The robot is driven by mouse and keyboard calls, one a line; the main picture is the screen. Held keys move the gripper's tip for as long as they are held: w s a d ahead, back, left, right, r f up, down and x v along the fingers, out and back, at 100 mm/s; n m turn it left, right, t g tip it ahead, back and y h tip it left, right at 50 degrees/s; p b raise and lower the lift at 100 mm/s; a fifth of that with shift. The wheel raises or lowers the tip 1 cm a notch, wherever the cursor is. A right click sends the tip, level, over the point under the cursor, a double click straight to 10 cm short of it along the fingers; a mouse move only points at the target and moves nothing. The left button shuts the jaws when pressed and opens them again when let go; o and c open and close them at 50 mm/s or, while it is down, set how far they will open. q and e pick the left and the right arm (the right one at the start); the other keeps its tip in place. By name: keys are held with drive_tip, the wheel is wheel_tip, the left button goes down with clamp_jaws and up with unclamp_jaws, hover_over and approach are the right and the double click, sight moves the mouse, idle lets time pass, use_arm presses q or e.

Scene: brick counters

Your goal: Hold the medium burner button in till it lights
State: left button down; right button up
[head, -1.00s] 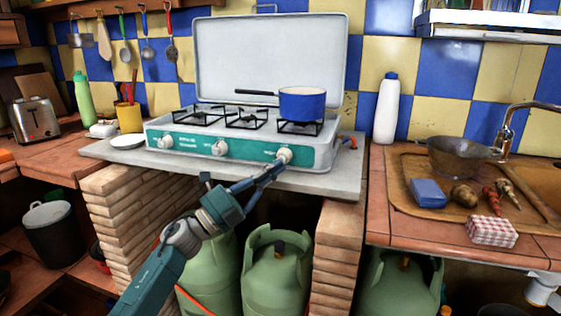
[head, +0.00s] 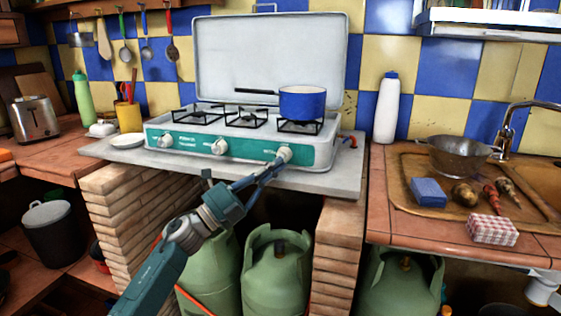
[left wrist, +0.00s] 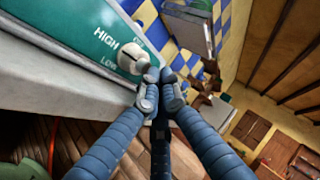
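The stove (head: 240,150) is white with a teal front panel and three white knobs. The right knob (head: 284,153) is below the burner (head: 300,127) bearing a blue pot (head: 302,103). My left gripper (head: 277,163) reaches up to this knob, its fingertips together and empty. In the left wrist view the fingertips (left wrist: 160,92) are at the knob (left wrist: 132,58), beside its HIGH and LOW labels; whether they press on it is unclear. The middle knob (head: 219,147) and left knob (head: 165,141) are clear. I see no flame at any burner. My right gripper is out of view.
The raised stove lid (head: 270,60) stands behind the burners. A white bottle (head: 387,108) is right of the stove. Green gas cylinders (head: 276,270) stand below, between brick pillars (head: 333,260). The counter at right holds a colander (head: 458,156) and a blue sponge (head: 428,192).

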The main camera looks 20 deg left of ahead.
use_arm(q)
drive_tip(key=shift+w, duration=0.35)
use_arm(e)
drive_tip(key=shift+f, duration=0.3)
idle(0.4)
use_arm(q)
drive_tip(key=shift+s, duration=0.15)
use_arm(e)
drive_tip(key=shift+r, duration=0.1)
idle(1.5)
use_arm(q)
drive_tip(key=shift+s, duration=0.65)
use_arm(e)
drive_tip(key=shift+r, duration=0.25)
use_arm(q)
drive_tip(key=s+p, duration=0.2)
drive_tip(key=s, duration=0.3)
drive_tip(key=shift+a, duration=0.15)
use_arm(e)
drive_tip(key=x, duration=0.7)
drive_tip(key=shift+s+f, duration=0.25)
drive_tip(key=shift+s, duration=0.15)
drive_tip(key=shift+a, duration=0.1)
